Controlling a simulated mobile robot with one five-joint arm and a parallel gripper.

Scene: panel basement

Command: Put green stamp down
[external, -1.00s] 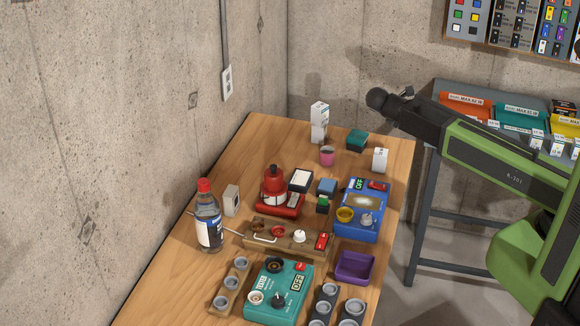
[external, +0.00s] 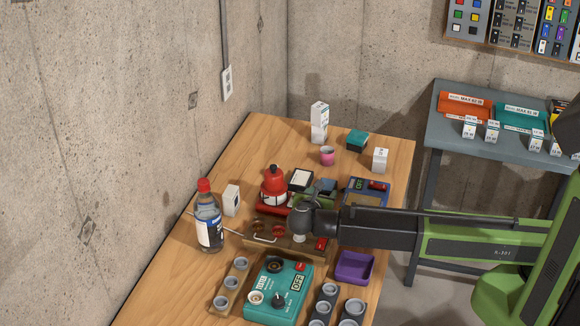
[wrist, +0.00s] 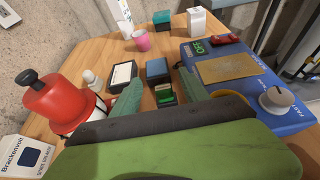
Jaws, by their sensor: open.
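The green stamp (wrist: 165,96) is a small dark block with a green part. In the wrist view it stands just in front of a blue block (wrist: 157,70). My gripper (wrist: 161,88) is open, with one green finger on each side of the stamp. I cannot tell whether either finger touches it. In the external view my gripper (external: 321,192) reaches low over the middle of the table, and the arm end hides the stamp there.
A red bell-shaped device (wrist: 52,102) stands left of my gripper, beside a black-framed white pad (wrist: 120,75). A blue control box (wrist: 240,85) is close on the right. A pink cup (wrist: 142,40) and white box (wrist: 196,20) stand behind. A purple tray (external: 355,267) is nearer.

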